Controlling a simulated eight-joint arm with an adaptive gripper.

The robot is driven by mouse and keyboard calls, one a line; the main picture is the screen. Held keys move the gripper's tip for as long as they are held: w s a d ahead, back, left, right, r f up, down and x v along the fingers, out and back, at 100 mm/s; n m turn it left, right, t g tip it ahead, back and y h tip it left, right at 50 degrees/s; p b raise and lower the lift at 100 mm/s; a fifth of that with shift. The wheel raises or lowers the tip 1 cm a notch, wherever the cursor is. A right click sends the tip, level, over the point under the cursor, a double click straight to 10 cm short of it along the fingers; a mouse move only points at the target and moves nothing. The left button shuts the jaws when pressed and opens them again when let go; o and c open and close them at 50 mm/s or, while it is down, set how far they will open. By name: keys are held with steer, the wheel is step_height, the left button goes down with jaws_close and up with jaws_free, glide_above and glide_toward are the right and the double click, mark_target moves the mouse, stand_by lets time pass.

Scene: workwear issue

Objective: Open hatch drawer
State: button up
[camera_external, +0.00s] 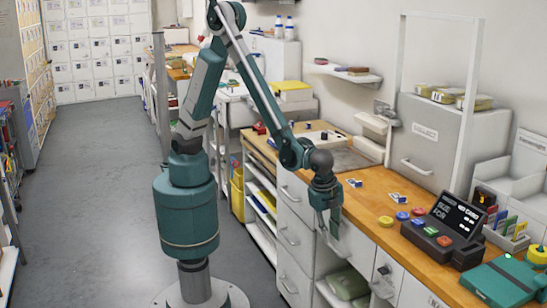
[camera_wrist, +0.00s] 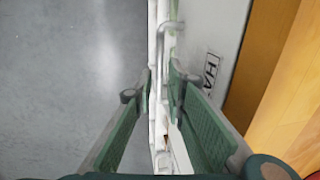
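In the wrist view, a pale grey front (camera_wrist: 222,35) with a partly visible label starting "HA" lies beside the wooden counter; I take it as the hatch drawer. A grey bar handle (camera_wrist: 172,35) stands out from this front, just beyond my fingertips. My gripper (camera_external: 335,232) points down at the counter's front edge, close to the cabinet fronts. In the wrist view my gripper (camera_wrist: 162,75) is open, its green fingers either side of a pale strip. I cannot tell whether the fingers touch it. The arm partly hides the fronts in the external view.
The wooden counter (camera_external: 372,192) carries coloured buttons, cards and a dark card terminal (camera_external: 455,222). A large grey bin marked "COLLECT" (camera_external: 430,135) stands at its back. White drawers (camera_external: 293,235) lie left of my gripper. The grey floor (camera_external: 90,200) is clear.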

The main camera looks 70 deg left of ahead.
mark_target(332, 246)
steer(key=shift+w+f+b, duration=0.2)
steer(key=shift+f+b, duration=0.05)
steer(key=shift+f, duration=0.8)
steer(key=shift+w+f+b, duration=0.2)
steer(key=shift+f, duration=0.85)
jaws_close()
steer(key=s+b, duration=0.1)
steer(key=s, duration=3.1)
